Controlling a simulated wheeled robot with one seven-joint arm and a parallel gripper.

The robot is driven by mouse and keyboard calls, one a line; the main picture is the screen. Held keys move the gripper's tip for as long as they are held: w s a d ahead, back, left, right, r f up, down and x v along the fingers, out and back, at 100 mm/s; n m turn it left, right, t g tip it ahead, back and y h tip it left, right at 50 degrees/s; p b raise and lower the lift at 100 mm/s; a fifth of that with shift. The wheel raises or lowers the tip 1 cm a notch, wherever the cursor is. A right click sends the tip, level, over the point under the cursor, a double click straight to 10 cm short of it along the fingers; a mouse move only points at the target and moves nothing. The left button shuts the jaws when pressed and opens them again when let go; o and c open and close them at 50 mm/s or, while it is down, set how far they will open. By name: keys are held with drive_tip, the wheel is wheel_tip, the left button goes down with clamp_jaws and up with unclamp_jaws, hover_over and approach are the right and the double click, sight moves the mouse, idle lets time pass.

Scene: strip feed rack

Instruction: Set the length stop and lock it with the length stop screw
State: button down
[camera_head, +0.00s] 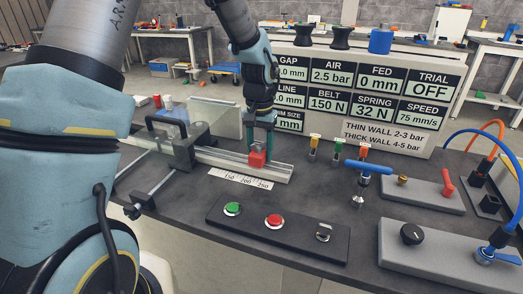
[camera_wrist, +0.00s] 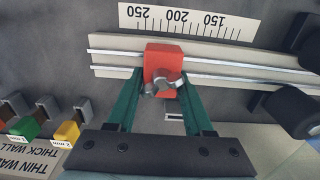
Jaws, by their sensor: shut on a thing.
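The length stop is a red block (camera_head: 257,159) on the pale rail (camera_head: 222,158) in the head view. It also shows in the wrist view (camera_wrist: 163,62), straddling the rail's two metal strips. The length stop screw (camera_wrist: 162,87), a grey wing-shaped head, is on the block's face toward my gripper. My gripper (camera_wrist: 162,76) has its green fingers on both sides of the red block and is shut on it. In the head view my gripper (camera_head: 261,143) comes down on the block from above.
A scale plate (camera_wrist: 185,22) marked 150, 200 and 250 lies along the rail. A clear guard and dark clamp (camera_head: 180,145) stand left of the stop.

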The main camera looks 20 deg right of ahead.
drive_tip(key=w+a, duration=0.2)
drive_tip(key=shift+w+a, duration=0.25)
drive_tip(key=shift+a, duration=0.05)
drive_tip(key=shift+c, duration=1.6)
unclamp_jaws()
wheel_tip(320, 180, up, 11)
drive_tip(key=b, duration=0.1)
drive_tip(key=shift+b, duration=0.35)
drive_tip(key=shift+s+f, duration=0.1)
